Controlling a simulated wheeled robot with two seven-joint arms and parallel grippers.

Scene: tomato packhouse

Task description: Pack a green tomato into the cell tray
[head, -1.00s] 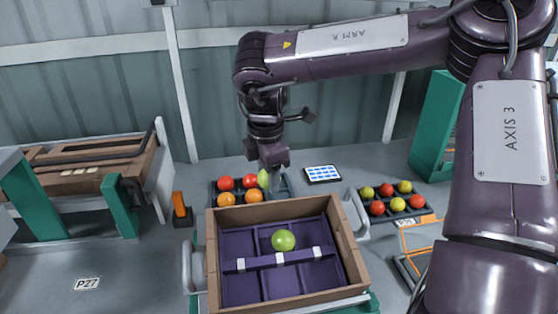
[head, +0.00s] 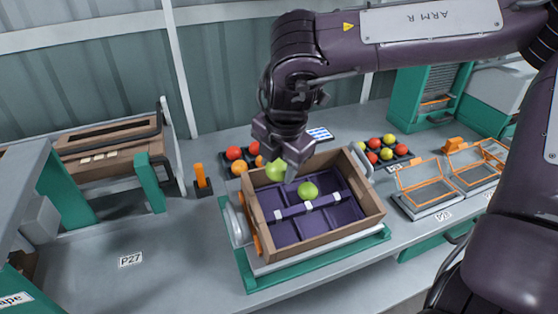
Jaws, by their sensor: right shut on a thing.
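My right gripper (head: 283,163) is shut on a green tomato (head: 275,170) and holds it at the back left part of the wooden-walled cell tray (head: 320,246). The tray has purple cells inside, with a purple divider bar with white clips across it. I cannot tell how far the held tomato is above the cells. Another green tomato (head: 308,190) sits in a back cell near the middle. The gripper hides part of the tray's back wall. My left gripper is not in view.
A dark tray with red and orange tomatoes (head: 235,153) stands behind the cell tray. Another dark tray with red and yellow-green tomatoes (head: 389,140) is at the back right. Orange-framed boxes (head: 425,180) stand to the right. An orange post (head: 200,175) is at the left.

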